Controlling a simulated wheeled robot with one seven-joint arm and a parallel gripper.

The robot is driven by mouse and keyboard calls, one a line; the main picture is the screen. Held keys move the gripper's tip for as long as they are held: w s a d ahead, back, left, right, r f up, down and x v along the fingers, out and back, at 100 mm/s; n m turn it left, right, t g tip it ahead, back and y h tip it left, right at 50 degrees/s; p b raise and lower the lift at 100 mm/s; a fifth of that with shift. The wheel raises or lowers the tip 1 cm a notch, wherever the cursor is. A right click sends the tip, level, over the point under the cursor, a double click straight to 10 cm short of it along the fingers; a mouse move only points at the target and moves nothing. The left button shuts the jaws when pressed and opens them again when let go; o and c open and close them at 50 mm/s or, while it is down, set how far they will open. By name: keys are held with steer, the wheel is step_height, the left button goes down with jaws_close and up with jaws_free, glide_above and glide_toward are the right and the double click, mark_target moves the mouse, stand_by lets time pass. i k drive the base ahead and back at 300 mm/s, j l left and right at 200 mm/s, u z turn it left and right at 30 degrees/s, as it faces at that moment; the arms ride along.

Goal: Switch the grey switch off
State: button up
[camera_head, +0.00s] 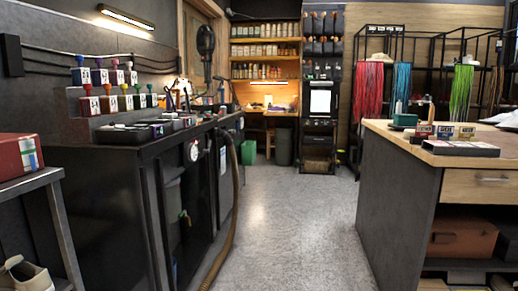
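I cannot make out a grey switch anywhere in the head view; it is either too small, hidden or outside the picture. A dark box (11,55) is fixed to the wall at the upper left, with cables running from it to the right; no switch shows on it. My gripper is not in view.
A grey aisle floor (275,225) runs clear down the middle. A counter with a wooden top (400,190) stands on the right. A hose (232,185) hangs beside the workbench. A metal rack (62,225) is at the near left. Shelves stand at the back.

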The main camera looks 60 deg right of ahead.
mark_target(205, 151)
steer(key=z, duration=1.7)
steer(key=i, duration=0.9)
steer(key=i+l, duration=0.15)
steer(key=i, duration=1.65)
steer(key=l+u, duration=0.05)
